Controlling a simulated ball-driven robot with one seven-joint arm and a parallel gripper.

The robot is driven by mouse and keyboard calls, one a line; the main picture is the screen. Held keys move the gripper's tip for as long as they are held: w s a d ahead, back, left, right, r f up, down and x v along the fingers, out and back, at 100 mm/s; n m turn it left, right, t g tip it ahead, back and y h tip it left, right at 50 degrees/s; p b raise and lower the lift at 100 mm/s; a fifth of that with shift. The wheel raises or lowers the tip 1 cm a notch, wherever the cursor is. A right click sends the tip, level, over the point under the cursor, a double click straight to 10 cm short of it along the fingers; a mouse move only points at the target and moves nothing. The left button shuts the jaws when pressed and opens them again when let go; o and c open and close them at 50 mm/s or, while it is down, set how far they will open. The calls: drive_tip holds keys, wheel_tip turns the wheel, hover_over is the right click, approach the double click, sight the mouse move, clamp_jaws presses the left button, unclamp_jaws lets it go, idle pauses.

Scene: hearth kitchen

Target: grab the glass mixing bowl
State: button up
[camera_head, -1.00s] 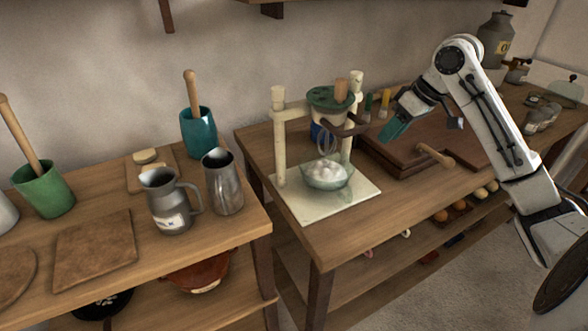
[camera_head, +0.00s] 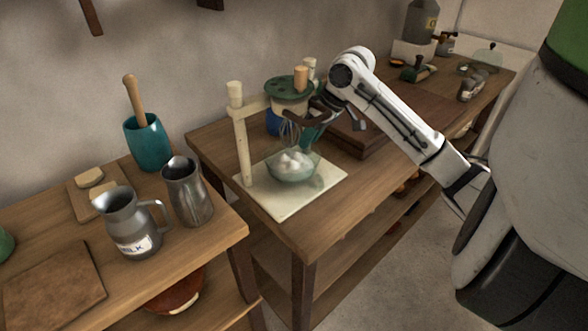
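The glass mixing bowl (camera_head: 293,171) is clear and holds a white, lumpy filling. It stands on the pale base plate (camera_head: 325,182) of a mixing stand, under a wire whisk (camera_head: 289,132). My gripper (camera_head: 332,132) is above and to the right of the bowl, close to the stand's head. A teal finger (camera_head: 311,134) shows near the bowl's upper right rim, and the other finger appears apart from it to the right. I cannot tell whether the teal finger touches the bowl or whisk.
A milk jug (camera_head: 128,222), a metal pitcher (camera_head: 187,190) and a teal crock (camera_head: 147,142) stand on the left table. A brown wooden board (camera_head: 368,140) lies behind my arm. The table's front corner is clear.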

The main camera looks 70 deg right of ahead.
sight(297, 170)
drive_tip(key=shift+x, duration=1.45)
drive_tip(key=shift+a, duration=0.1)
clamp_jaws()
